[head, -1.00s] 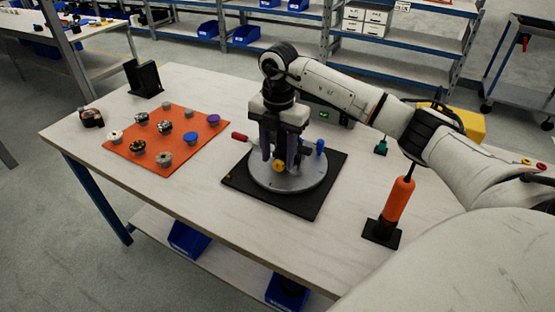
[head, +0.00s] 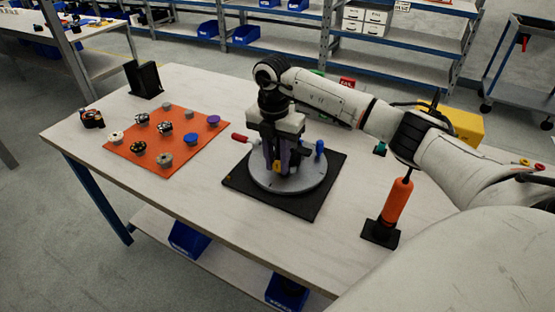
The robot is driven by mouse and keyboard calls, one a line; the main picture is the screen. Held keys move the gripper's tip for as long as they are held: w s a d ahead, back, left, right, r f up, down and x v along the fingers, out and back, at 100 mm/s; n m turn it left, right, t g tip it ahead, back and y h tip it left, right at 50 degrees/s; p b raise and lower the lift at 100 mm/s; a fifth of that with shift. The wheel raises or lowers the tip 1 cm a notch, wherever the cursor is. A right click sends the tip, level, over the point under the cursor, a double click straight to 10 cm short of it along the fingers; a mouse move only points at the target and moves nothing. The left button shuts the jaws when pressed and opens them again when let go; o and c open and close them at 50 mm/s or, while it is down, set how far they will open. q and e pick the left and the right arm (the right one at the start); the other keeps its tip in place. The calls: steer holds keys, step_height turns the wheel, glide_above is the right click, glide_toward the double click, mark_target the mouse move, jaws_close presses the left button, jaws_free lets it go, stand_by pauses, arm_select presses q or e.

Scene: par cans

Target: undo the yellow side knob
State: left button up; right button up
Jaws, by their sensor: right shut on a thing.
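The yellow side knob (head: 277,167) shows low at the front of a round grey fixture (head: 258,181), on a black base plate (head: 312,203). My right gripper (head: 277,165) points down over the fixture, with its fingers around the yellow knob and shut on it. The fingers cover parts of the knob and the fixture's middle. A red-handled part (head: 240,138) sticks out at the fixture's left, and a blue knob (head: 320,148) stands at its right. My left gripper is not in view.
An orange mat (head: 190,148) with several small knobs and caps lies to the left. A black stand (head: 143,78) is at the back left. An orange-handled tool (head: 397,203) stands upright in a black holder at the right. The front table strip is clear.

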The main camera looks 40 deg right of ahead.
steer(key=shift+w+a+r+g+p, duration=0.1)
steer(key=shift+r+g+p, duration=0.1)
steer(key=shift+g+p, duration=0.15)
steer(key=shift+w+f+g, duration=0.1)
steer(key=shift+f+g, duration=0.05)
steer(key=shift+g, duration=0.1)
steer(key=shift+f+g+h, duration=0.15)
steer(key=shift+g+h, duration=0.35)
steer(key=shift+g, duration=0.1)
steer(key=shift+w+a+f+g+h+b, duration=0.1)
steer(key=shift+w+f+g+h+b, duration=0.15)
steer(key=shift+g+b, duration=0.7)
steer(key=shift+b, duration=1.05)
steer(key=shift+r+h, duration=0.1)
steer(key=shift+h, duration=0.15)
steer(key=shift+r+g, duration=0.1)
steer(key=shift+g, duration=0.15)
steer(key=o, duration=1)
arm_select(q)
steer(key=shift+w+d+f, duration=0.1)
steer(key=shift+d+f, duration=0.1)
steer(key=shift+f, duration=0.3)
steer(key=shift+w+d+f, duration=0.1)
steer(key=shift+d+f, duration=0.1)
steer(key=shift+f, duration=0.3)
arm_select(e)
steer(key=shift+o, duration=0.4)
